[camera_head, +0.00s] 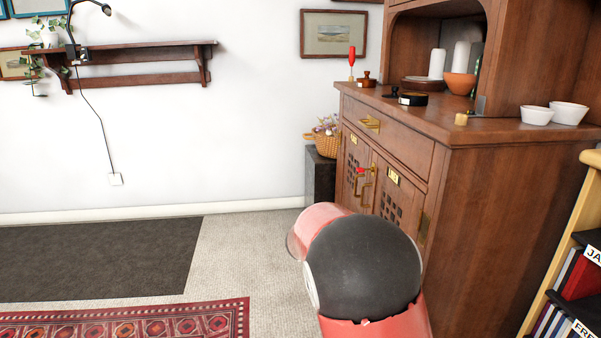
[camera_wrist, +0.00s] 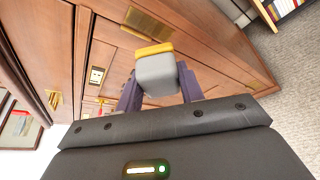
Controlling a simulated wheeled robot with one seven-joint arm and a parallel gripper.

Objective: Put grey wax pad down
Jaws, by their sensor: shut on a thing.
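The grey wax pad (camera_wrist: 157,76), a grey block with a yellow edge, is between the two fingers of my gripper (camera_wrist: 158,90) in the wrist view. My gripper is shut on it. The pad is held in front of the wooden cabinet (camera_wrist: 105,50), whose doors and drawer front show behind it. Whether the pad touches the cabinet cannot be told. In the head view my red and dark arm hides the gripper and the pad. The cabinet (camera_head: 520,220) stands on the right there.
On the cabinet top are a red-handled tool (camera_head: 351,60), a dark round tin (camera_head: 413,99), a small tan block (camera_head: 461,119) and two white bowls (camera_head: 537,115). An orange bowl (camera_head: 460,83) stands in the niche. A bookcase (camera_head: 570,250) is at right. Left floor is open, with a red rug (camera_head: 130,322).

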